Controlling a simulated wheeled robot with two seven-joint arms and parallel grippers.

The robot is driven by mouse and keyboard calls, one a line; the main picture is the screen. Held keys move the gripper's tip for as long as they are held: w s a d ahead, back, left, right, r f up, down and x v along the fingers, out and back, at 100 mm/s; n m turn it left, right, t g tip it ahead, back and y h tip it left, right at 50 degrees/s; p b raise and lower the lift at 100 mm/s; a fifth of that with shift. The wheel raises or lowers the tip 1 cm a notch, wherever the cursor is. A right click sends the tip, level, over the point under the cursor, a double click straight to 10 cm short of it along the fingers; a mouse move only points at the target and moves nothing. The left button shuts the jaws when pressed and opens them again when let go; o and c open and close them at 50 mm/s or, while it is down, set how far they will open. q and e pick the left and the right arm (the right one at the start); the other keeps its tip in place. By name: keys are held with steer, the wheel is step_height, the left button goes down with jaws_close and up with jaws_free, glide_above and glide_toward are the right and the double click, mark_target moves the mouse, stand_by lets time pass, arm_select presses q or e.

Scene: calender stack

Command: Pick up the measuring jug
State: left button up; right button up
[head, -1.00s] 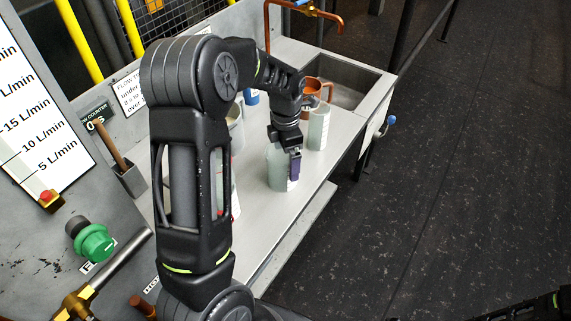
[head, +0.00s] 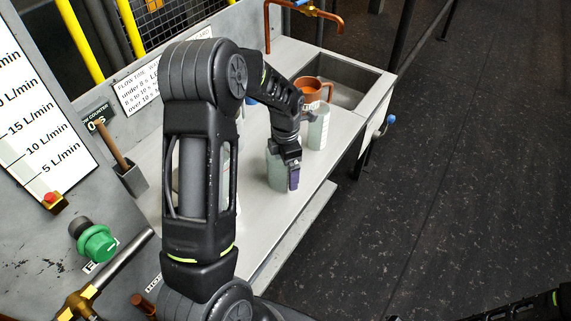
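A pale green translucent container (head: 276,178) stands upright on the grey bench. My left gripper (head: 292,174) is at its upper right side, with one purple-grey finger in front of that side. The other finger is hidden, so I cannot tell whether the gripper touches or straddles it. A similar pale container (head: 319,130) stands just behind, toward the sink. I cannot tell for sure which of these is the measuring jug. My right gripper is out of view.
The sink (head: 351,90) with a copper tap (head: 338,22) is at the back right. My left arm hides much of the bench's middle, including part of a pale container behind it. The bench front (head: 262,225) is clear. A holder (head: 133,180) with a wooden-handled tool stands left.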

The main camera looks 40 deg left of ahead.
arm_select(q)
steer(key=c, duration=1.4)
step_height(320, 180, up, 10)
steer(key=shift+r+b, duration=0.1)
steer(key=shift+b, duration=0.3)
